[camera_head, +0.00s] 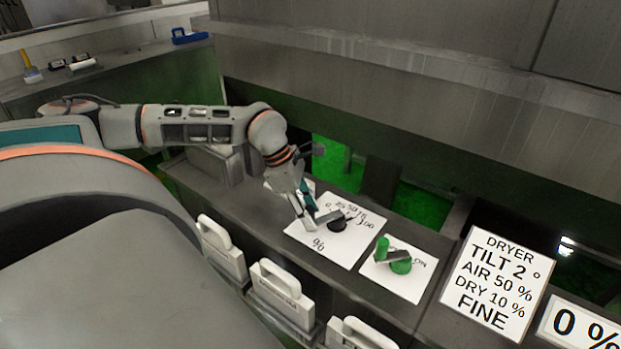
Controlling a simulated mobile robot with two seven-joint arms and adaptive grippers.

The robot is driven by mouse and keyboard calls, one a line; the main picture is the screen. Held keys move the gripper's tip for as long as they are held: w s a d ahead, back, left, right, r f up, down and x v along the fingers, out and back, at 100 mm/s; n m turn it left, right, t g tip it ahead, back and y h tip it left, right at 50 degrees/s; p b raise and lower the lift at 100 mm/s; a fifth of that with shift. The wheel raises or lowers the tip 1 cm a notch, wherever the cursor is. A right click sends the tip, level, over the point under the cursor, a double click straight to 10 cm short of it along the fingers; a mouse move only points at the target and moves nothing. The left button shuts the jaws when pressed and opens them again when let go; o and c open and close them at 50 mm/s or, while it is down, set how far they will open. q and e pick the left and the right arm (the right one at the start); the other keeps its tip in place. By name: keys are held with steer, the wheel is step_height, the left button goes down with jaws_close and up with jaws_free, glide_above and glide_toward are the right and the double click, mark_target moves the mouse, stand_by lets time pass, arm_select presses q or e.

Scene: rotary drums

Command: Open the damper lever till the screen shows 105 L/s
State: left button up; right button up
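A lever with a black hub (339,224) and a short grey arm sits on a white plate (345,252) marked with a scale from 0 to 100 and a % sign. The lever's arm points left. My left gripper (311,219) is low over this plate, its fingertips at the free end of the lever's arm. I cannot tell whether the fingers touch or grip it. A display (583,328) at the lower right reads 0 %; no L/s reading is in view. My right gripper is not in view.
A sign (495,284) reads DRYER, TILT 2°, AIR 50 %, DRY 10 %, FINE. Several white handled blocks (282,293) line the front edge. A grey machine wall rises behind.

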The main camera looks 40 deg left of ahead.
arm_select(q)
steer(key=shift+a+r, duration=0.1)
steer(key=shift+r, duration=0.05)
steer(key=v, duration=1.1)
steer(key=shift+r, duration=0.35)
steer(key=shift+s, duration=0.1)
